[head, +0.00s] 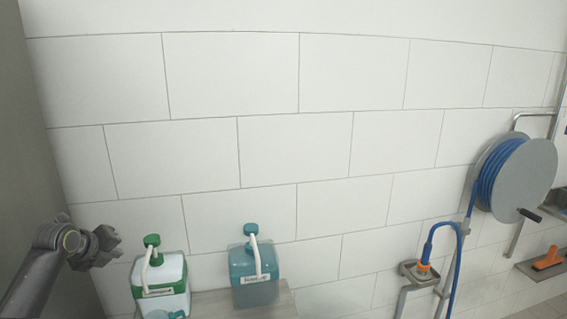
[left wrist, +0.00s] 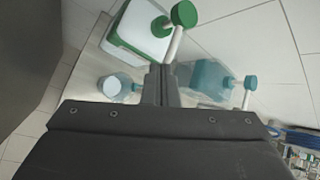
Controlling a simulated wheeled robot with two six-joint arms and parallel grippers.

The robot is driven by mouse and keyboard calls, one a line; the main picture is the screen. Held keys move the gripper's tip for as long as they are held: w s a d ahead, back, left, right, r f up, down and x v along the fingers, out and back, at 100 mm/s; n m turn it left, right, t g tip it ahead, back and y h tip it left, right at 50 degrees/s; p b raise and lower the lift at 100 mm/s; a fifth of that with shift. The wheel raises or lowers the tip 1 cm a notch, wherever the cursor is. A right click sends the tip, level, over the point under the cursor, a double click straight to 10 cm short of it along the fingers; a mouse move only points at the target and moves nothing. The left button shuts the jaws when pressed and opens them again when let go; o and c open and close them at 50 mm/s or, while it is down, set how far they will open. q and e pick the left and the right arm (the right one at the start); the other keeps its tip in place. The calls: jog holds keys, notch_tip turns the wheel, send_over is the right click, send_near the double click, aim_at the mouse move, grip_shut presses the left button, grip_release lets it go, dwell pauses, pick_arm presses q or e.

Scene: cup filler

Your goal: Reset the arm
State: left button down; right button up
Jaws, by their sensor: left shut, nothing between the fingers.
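My left gripper (head: 106,245) is at the lower left of the head view, just left of the white dispenser. It is shut and empty. Its closed fingers also show in the left wrist view (left wrist: 160,84). My right gripper is in neither view.
A white dispenser with a green pump (head: 160,278) and a teal dispenser (head: 253,275) stand on a shelf (head: 211,303) against the tiled wall. A blue hose reel (head: 524,180) hangs at the right.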

pick_arm(q)
jog(key=s+f+n+g+y+b, duration=0.15)
jog(key=s+f+n, duration=0.4)
jog(key=f, duration=0.95)
jog(key=s+f+n+g+b, duration=0.15)
jog(key=s+f+n, duration=0.45)
jog(key=f, duration=1)
jog(key=s+f+n+g+y+b, duration=0.15)
jog(key=s+f+n, duration=0.4)
jog(key=f, duration=0.95)
jog(key=s+d+f+n+g+b, duration=0.1)
jog(key=s+d+f+n, duration=0.1)
jog(key=s+f, duration=0.7)
jog(key=s+d+f+n+g+b, duration=0.1)
jog(key=s+d+f+n, duration=0.15)
jog(key=s+f, duration=0.65)
jog(key=s+d+f+n, duration=0.2)
jog(key=s+d, duration=0.1)
jog(key=s, duration=0.5)
jog(key=s+d+f+n+g+b, duration=0.1)
jog(key=s+d+f+n, duration=0.1)
jog(key=s, duration=0.7)
jog(key=s+d+f+n+h+b, duration=0.1)
jog(key=s+d+n, duration=0.1)
jog(key=s, duration=0.6)
jog(key=shift+s+d+f, duration=0.25)
jog(key=shift+d+f, duration=0.15)
jog(key=shift+d, duration=0.4)
